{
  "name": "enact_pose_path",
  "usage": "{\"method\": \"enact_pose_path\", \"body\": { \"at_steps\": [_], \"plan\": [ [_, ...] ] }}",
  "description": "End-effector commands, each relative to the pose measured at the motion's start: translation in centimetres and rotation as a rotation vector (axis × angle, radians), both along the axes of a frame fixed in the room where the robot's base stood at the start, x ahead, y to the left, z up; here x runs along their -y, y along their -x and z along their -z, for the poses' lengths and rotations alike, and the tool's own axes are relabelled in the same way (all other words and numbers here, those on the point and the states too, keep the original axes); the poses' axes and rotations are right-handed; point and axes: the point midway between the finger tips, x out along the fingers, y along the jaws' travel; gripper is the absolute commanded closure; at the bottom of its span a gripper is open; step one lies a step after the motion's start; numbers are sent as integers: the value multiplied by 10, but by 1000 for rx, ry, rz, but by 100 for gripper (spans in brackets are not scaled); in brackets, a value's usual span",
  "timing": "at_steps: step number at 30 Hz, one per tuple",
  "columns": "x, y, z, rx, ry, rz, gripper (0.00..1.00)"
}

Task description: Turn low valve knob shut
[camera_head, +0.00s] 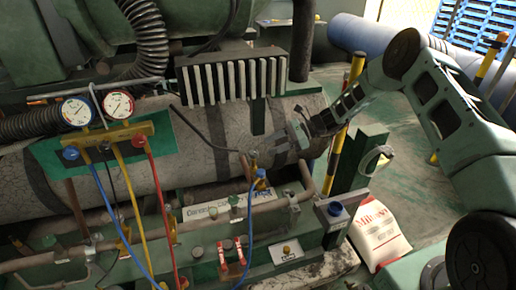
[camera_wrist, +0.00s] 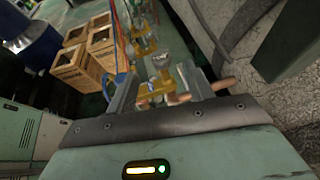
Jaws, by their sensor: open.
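A gauge manifold (camera_head: 105,140) with a yellow body hangs on a green plate at the left in the head view, under two round gauges (camera_head: 77,111). It has a blue knob (camera_head: 71,153) at its left end and a red knob (camera_head: 137,140) at its right end. The blue one looks like the low valve knob; its turn position is too small to tell. My gripper (camera_head: 298,128) is open beside the large grey cylinder, well to the right of the manifold. In the wrist view, a brass fitting (camera_wrist: 162,66) appears beyond and between the open fingers (camera_wrist: 158,88), apparently ungripped.
The grey cylinder (camera_head: 200,150), copper pipes and a finned block (camera_head: 230,80) crowd the space. Yellow and red hoses hang below the manifold. Boxes (camera_wrist: 70,68) show in the wrist view.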

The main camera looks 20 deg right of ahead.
Motion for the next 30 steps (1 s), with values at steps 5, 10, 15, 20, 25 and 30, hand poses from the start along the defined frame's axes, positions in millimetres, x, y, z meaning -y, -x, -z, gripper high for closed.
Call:
{"method": "enact_pose_path", "body": {
  "at_steps": [5, 10, 15, 20, 25, 30],
  "plan": [
    [-31, -4, 12, -2, -1, -2, 48],
    [-49, -8, 20, 0, 0, -1, 48],
    [-55, -10, 23, 1, 0, 1, 48],
    [-55, -10, 23, 1, 0, 1, 48],
    [-55, -9, 23, 1, 0, 1, 70],
    [-55, -10, 23, 1, 0, 1, 93]
  ]
}}
